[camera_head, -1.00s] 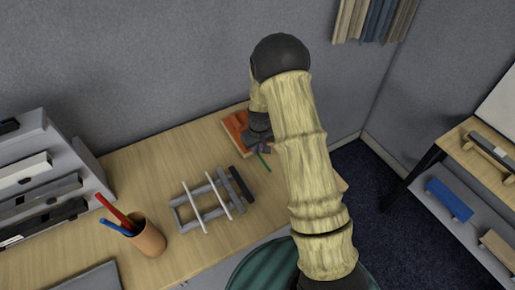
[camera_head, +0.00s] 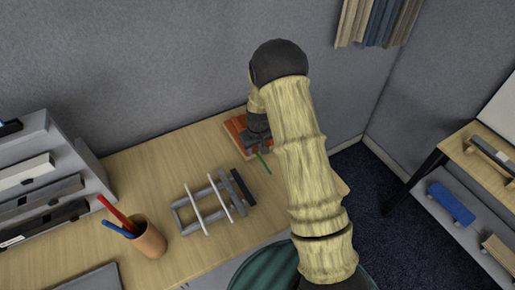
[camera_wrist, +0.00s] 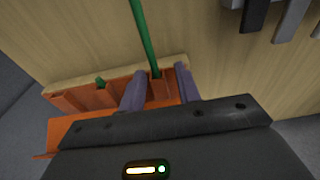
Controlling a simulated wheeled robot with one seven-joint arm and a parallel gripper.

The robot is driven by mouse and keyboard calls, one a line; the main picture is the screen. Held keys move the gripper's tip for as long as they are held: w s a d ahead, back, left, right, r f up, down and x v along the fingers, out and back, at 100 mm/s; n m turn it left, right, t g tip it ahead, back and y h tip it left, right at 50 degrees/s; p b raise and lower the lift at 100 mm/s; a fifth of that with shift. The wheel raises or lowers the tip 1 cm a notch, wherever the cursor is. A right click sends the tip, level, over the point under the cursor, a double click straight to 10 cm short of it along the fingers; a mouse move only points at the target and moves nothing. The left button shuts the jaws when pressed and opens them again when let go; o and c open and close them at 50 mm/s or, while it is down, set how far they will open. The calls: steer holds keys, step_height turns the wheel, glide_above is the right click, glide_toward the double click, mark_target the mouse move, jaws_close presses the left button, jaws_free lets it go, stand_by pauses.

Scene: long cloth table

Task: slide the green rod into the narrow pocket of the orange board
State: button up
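The orange board (camera_head: 235,125) lies at the back right of the table, partly hidden by my gripper. In the wrist view its slotted edge (camera_wrist: 65,102) shows several pockets. The green rod (camera_head: 264,164) sticks out from the board's front edge; in the wrist view it (camera_wrist: 145,38) runs down to that edge. Its end lies at or in a pocket; how deep, I cannot tell. My gripper (camera_wrist: 160,78) is open, with one finger on each side of the rod's end and gaps between.
A grey rack (camera_head: 190,216) with two pale rods across it stands in front of the board. An orange-brown cup (camera_head: 150,241) with red and blue rods is at the left front. A stepped grey shelf (camera_head: 75,160) stands at the left. The table between is clear.

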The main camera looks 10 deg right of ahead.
mark_target(260, 158)
steer(key=shift+d+r, duration=0.1)
steer(key=shift+d, duration=0.25)
step_height(260, 158, up, 17)
steer(key=s+b, duration=0.2)
steer(key=b, duration=0.1)
stand_by(0.6)
steer(key=shift+d, duration=0.1)
steer(key=c, duration=0.5)
steer(key=shift+s+d, duration=0.15)
steer(key=shift+s, duration=0.25)
jaws_close()
steer(key=s+d+m+t, duration=0.1)
steer(key=s+d+m, duration=0.1)
steer(key=s, duration=1.9)
steer(key=shift+d+f+m, duration=0.2)
steer(key=shift+f+m, duration=0.25)
steer(key=shift+m, duration=0.35)
